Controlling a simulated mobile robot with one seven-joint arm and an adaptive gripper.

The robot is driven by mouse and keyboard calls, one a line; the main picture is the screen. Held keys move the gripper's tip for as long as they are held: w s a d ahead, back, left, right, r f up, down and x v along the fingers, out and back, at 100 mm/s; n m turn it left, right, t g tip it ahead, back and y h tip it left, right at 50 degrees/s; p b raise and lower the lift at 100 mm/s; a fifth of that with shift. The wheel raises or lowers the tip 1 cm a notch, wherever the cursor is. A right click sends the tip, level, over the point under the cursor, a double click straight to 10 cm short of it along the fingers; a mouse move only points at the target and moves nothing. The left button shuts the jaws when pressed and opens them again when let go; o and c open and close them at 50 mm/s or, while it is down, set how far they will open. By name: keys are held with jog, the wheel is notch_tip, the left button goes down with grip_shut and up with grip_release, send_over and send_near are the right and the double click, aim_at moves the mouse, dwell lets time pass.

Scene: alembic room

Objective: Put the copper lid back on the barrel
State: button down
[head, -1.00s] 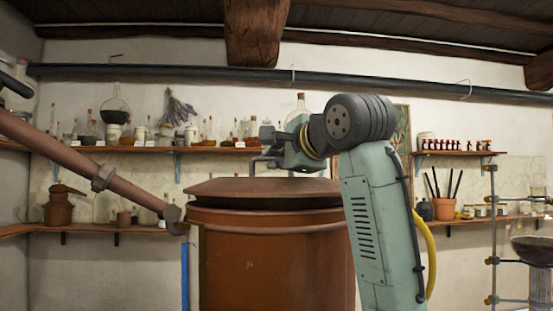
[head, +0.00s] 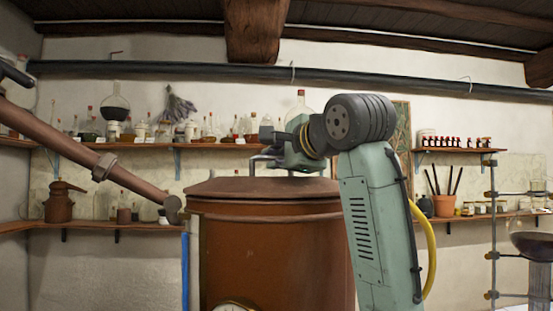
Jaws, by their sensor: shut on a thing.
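The copper lid (head: 262,187) is a wide, shallow brown disc at the top of the copper barrel (head: 270,255). It lies level across the barrel's mouth, and its edge lines up closely with the rim. No clear gap shows between them, but I cannot tell whether it is fully seated all round. My gripper (head: 268,160) is just above the lid's middle, shut on the lid by what looks like its handle. The fingertips and the grip are small and partly hidden by the gripper's own body.
A copper pipe (head: 140,188) slopes down from the left to beside the barrel's rim. A round gauge (head: 236,306) shows at the barrel's lower front. Shelves with glassware (head: 150,145) line the back wall. A dark bowl (head: 535,243) stands at the far right.

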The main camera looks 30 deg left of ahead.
jog(key=shift+f, duration=0.1)
dwell(0.6)
jog(key=c, duration=1.6)
grip_release()
jog(key=shift+f, duration=0.1)
jog(key=r, duration=0.2)
send_over(309, 182)
jog(key=shift+f, duration=0.15)
